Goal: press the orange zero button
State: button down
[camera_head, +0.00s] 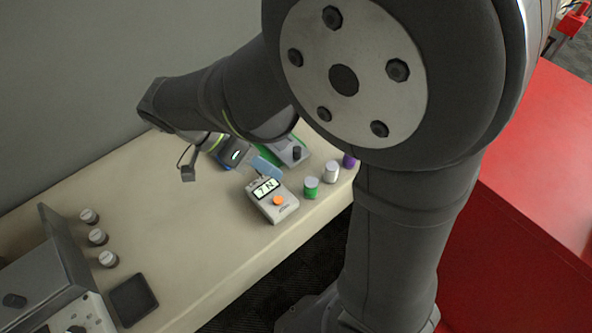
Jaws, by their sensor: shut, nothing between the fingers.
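The orange zero button (278,200) sits on the lower front face of a light grey handheld meter (269,212). The meter lies on the beige bench, and its pale screen shows dark characters. The button is in plain sight with nothing on it. My gripper (267,168) appears to be above the bench at the meter's upper left, its light blue fingertips shut and empty. In the picture the fingertips are close to the meter's top edge, away from the button. I cannot tell their height.
Green (311,189), white (332,172) and purple (349,160) capped jars stand right of the meter. A grey device (288,152) is behind it. Several grey-capped jars (98,237) and a black pad (133,299) are at left. The bench middle is clear.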

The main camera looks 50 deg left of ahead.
jog(key=shift+f, duration=3.9)
jog(key=shift+f, duration=0.2)
jog(key=shift+f, duration=0.25)
jog(key=shift+f, duration=0.4)
jog(key=shift+r, duration=0.85)
jog(key=shift+r, duration=0.1)
jog(key=shift+r, duration=2.4)
